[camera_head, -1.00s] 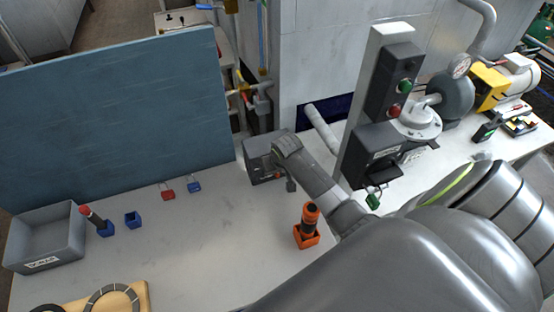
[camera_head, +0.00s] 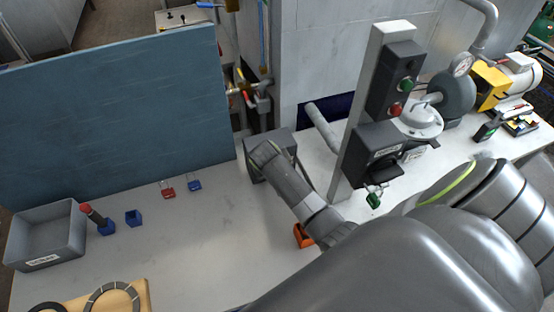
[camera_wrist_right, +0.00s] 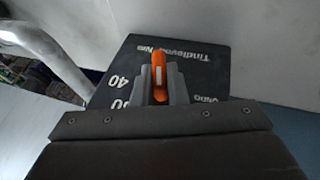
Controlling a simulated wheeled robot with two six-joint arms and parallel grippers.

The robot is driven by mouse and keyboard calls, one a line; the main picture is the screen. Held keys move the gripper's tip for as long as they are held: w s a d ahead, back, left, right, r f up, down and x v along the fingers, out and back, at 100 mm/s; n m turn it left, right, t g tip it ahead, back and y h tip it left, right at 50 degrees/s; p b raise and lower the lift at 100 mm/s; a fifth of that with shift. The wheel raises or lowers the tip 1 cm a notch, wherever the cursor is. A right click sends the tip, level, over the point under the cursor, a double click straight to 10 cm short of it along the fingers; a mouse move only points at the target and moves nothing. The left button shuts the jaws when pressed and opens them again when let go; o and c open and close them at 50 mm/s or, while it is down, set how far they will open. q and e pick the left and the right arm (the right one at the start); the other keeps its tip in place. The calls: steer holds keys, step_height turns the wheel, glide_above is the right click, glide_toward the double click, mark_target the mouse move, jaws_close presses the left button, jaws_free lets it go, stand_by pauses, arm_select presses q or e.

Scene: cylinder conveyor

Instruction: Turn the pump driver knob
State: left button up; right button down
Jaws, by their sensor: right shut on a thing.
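The pump driver box (camera_head: 284,139) is a small grey box near the wall at the back middle of the bench in the head view. My right arm reaches over it, and my right gripper (camera_head: 262,154) hides most of its face. In the right wrist view the box's black panel (camera_wrist_right: 205,75) shows white lettering and a "40" mark. The orange knob (camera_wrist_right: 159,72) stands out from this panel. My right gripper (camera_wrist_right: 160,88) is shut on the orange knob, with a grey finger on each side. My left gripper is not in view.
An orange holder (camera_head: 302,237) sits partly behind my right arm. A grey post (camera_head: 357,140) with switch boxes (camera_head: 393,85) and a green padlock (camera_head: 373,200) stands to the right. A blue panel (camera_head: 115,100) stands at the left. The bench's left middle is mostly clear.

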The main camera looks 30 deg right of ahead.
steer(key=h, duration=0.2)
steer(key=b, duration=0.1)
steer(key=shift+w+a+f+n+g+h, duration=0.1)
steer(key=shift+a+f+n+g+h, duration=0.2)
steer(key=shift+a+h, duration=0.1)
steer(key=shift+f+h+b, duration=0.15)
steer(key=shift+h+b, duration=0.5)
steer(key=shift+h, duration=0.15)
steer(key=h+b, duration=0.2)
steer(key=n+h+b, duration=0.1)
steer(key=b, duration=0.1)
steer(key=f+h+b, duration=0.1)
steer(key=h+b, duration=0.1)
steer(key=b, duration=0.1)
steer(key=shift+a+n+h, duration=0.25)
steer(key=shift+n+h, duration=0.05)
steer(key=shift+n, duration=0.1)
steer(key=shift+r+n+h+b, duration=0.1)
steer(key=shift+n+h+b, duration=0.3)
steer(key=shift+h+b, duration=0.7)
steer(key=c, duration=1.4)
jaws_free()
steer(key=shift+c, duration=0.2)
